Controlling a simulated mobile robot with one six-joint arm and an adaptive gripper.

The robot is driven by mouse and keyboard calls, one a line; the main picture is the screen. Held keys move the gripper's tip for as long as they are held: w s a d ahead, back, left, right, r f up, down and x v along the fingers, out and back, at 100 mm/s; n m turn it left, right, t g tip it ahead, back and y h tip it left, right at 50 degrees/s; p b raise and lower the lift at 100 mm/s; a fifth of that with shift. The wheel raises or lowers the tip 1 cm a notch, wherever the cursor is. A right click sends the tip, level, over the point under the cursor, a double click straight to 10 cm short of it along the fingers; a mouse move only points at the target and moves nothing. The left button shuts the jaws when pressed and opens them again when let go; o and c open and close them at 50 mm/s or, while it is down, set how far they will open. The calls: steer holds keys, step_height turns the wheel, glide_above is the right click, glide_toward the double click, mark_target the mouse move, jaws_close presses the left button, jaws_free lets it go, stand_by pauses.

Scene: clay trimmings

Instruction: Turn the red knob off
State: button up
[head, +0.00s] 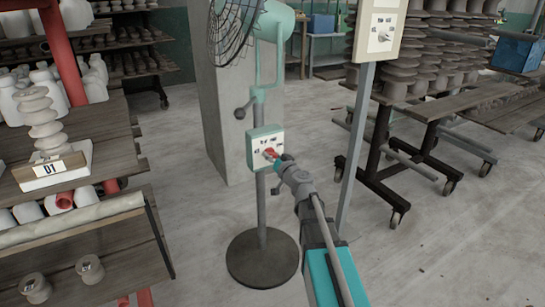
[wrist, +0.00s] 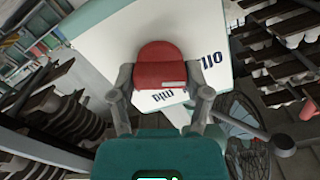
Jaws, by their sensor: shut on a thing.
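The red knob (head: 268,152) is on the pale face of a teal control box (head: 250,150), mounted on a fan's stand. My gripper (head: 276,157) reaches it from the lower right. In the wrist view, the red knob (wrist: 160,66) sits between the two fingers of my gripper (wrist: 162,88), which are shut on it. A pale pointer mark shows on the knob's lower right edge, beside a small dark label. Another dark label is to its right on the panel. The labels are too rotated and small to read surely. My fingers hide part of the panel.
The fan's caged head (head: 235,25) is above the box, its round base (head: 262,258) on the floor. Another switch panel (head: 380,35) stands on a post at the right. Shelves of pottery (head: 85,150) are at left, wheeled racks (head: 425,145) at right. The floor between is open.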

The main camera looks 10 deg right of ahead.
stand_by(0.4)
steer(key=o, duration=1.2)
steer(key=shift+c, duration=0.2)
steer(key=shift+s, duration=0.1)
steer(key=v, duration=1.1)
steer(key=shift+s, duration=0.35)
steer(key=shift+d, duration=0.1)
